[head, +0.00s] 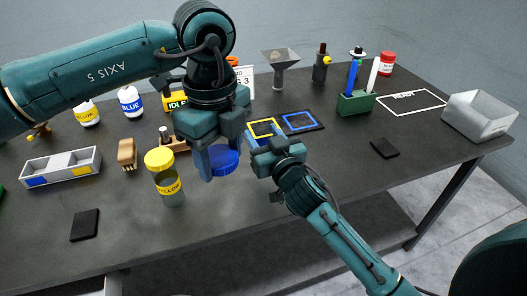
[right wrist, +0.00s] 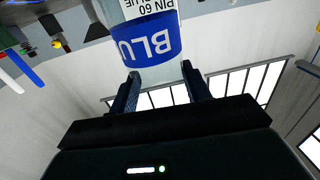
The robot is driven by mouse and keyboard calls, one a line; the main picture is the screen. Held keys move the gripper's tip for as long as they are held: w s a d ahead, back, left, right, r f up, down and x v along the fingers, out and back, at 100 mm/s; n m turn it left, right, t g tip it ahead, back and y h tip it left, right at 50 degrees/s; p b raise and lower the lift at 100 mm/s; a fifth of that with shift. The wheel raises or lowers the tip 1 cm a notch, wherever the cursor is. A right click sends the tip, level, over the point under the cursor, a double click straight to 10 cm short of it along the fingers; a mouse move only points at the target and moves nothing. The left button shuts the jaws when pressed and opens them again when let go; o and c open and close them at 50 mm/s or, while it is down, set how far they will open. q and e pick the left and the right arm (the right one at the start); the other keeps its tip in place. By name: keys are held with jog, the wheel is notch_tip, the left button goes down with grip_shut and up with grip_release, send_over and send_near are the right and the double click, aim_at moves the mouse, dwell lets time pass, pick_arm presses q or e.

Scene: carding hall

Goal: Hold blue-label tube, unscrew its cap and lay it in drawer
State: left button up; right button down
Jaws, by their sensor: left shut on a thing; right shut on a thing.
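My left gripper (head: 221,168) points down in the middle of the head view and is shut on a blue cap (head: 223,160). My right gripper (head: 262,139) is just right of it, shut on the blue-label tube. The right wrist view shows that clear tube (right wrist: 148,42) with its blue band and upside-down lettering between the fingers. The tube is mostly hidden in the head view, and I cannot tell whether the cap still touches it. A pale edge (head: 105,285) below the table front at lower left may be the drawer.
A yellow-capped tube (head: 171,188) stands left of my left gripper. A divided tray (head: 62,168) and a brown block (head: 127,153) lie further left. Yellow and blue square outlines (head: 299,122) are behind my right gripper. A green pen holder (head: 355,103) and metal bin (head: 478,115) stand right.

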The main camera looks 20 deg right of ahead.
jog(key=shift+f, duration=1.8)
jog(key=shift+b, duration=0.3)
jog(key=shift+f, duration=0.25)
jog(key=c, duration=0.7)
grip_release()
jog(key=shift+r, duration=0.1)
